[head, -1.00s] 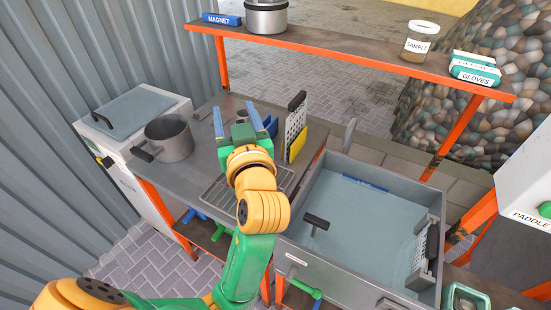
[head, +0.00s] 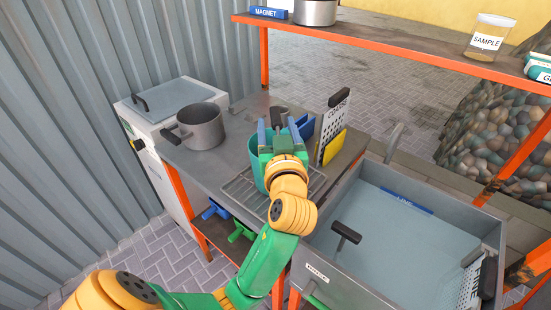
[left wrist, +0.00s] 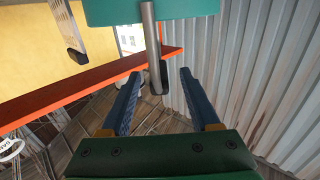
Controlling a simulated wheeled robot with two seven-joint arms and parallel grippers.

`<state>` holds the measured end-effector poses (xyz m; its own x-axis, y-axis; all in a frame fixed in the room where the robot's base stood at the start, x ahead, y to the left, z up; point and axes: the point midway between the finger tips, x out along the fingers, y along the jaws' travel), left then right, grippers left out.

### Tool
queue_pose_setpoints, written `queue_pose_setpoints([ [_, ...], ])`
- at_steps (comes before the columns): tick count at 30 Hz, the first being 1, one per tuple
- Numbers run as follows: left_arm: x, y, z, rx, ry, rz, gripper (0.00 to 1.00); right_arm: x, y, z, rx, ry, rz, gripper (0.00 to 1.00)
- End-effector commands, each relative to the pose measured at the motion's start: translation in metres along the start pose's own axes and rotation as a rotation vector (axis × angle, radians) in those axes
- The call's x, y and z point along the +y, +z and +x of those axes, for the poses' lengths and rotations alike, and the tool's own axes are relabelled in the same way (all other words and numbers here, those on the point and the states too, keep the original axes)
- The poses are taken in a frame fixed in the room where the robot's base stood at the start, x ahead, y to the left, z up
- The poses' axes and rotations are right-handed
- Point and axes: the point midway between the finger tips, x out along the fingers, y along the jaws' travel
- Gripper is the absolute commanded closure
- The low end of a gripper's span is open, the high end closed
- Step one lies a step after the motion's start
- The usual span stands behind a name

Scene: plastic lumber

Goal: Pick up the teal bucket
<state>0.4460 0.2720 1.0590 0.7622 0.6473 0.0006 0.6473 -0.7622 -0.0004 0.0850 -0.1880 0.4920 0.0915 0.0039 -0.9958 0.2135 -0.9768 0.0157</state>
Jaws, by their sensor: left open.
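The teal bucket (head: 256,172) stands on the wire rack on the grey counter, mostly hidden behind my left gripper in the head view. My left gripper (head: 277,131) is open above the bucket, its two blue fingers pointing away from me. In the left wrist view a teal part of the bucket (left wrist: 150,10) shows at the top edge. A grey bar with a dark end (left wrist: 156,75), apparently the bucket's handle, extends between the open fingers (left wrist: 158,85); I see no contact. My right gripper is not in view.
A grey pot (head: 202,130) stands left of the bucket. A grater (head: 334,128) and yellow piece (head: 335,147) stand close on the right. The sink basin (head: 485,228) lies further right. An orange-edged shelf (head: 390,48) spans the back.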

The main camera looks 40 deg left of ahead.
Motion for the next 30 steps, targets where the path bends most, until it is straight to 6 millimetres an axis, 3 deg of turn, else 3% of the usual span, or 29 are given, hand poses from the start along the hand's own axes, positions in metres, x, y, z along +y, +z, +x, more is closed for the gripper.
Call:
queue_pose_setpoints([
  [1, -0.001, -0.007, 0.011, 0.002, -0.004, 0.006, 0.38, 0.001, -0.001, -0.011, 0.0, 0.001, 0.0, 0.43],
  [4, 0.0, -0.003, 0.026, 0.0, -0.001, 0.004, 0.38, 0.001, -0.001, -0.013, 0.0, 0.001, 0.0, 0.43],
  [12, 0.0, -0.001, 0.031, 0.0, 0.001, -0.001, 0.4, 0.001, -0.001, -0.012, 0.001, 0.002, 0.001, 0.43],
  [19, 0.0, 0.0, 0.031, 0.0, 0.001, 0.0, 1.0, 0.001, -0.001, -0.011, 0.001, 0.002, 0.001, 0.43],
  [30, 0.0, 0.0, 0.031, -0.001, 0.0, 0.0, 1.0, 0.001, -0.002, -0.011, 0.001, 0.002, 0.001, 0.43],
])
